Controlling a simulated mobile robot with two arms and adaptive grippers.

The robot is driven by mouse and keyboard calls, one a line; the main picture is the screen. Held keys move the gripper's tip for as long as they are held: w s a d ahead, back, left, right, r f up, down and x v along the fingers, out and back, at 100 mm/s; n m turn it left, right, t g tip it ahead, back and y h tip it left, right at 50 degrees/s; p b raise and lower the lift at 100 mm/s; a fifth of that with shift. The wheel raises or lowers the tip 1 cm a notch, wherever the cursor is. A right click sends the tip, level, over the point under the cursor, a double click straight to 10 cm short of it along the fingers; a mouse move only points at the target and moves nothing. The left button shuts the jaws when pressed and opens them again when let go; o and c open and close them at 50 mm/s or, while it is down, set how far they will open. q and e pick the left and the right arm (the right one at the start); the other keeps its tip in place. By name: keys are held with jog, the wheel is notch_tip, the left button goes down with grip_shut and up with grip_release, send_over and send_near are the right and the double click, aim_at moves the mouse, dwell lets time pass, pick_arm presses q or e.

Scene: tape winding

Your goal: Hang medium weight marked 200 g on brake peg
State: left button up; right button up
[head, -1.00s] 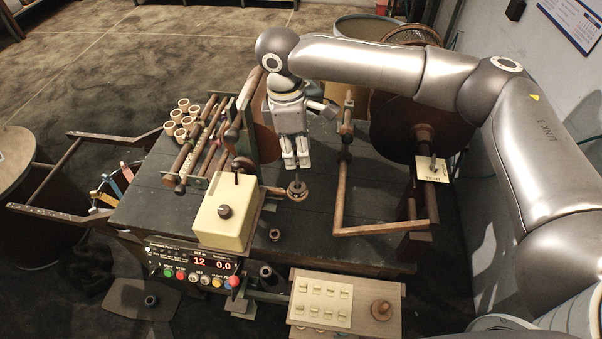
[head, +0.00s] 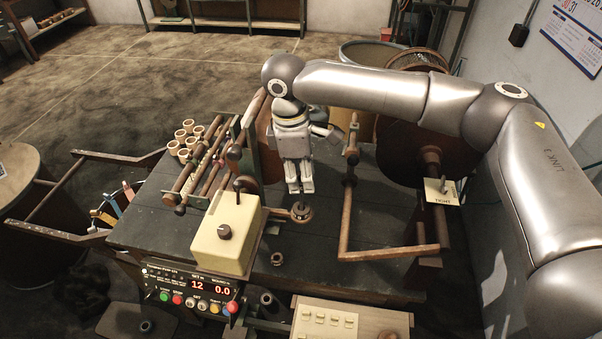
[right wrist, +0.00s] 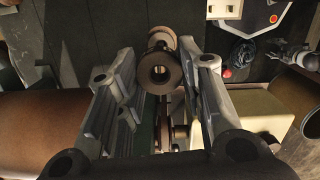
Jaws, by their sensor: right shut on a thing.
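My right gripper (head: 300,190) points down over the dark bench, at the middle of the head view. It is shut on the dark, round stem or top of a bronze weight (head: 302,214), whose disc shows just below the fingertips. In the right wrist view the weight's ring-like top (right wrist: 160,72) shows between the two fingers. No mark can be read on it, and I cannot tell whether its disc touches the bench. I cannot make out for sure which part is the brake peg. My left gripper is not in view.
A cream box with a knob (head: 224,232) stands left of the weight, above a control panel (head: 190,288). A small dark ring (head: 277,259) is on the bench. A bent copper-coloured bar (head: 385,253) lies to the right. A wooden tray (head: 375,318) is at the front.

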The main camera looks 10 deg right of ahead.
aim_at(301, 194)
jog(key=shift+f+b, duration=1.25)
jog(key=shift+b, duration=0.05)
jog(key=shift+f, duration=0.15)
jog(key=shift+f+p, duration=0.35)
jog(key=shift+f, duration=1.25)
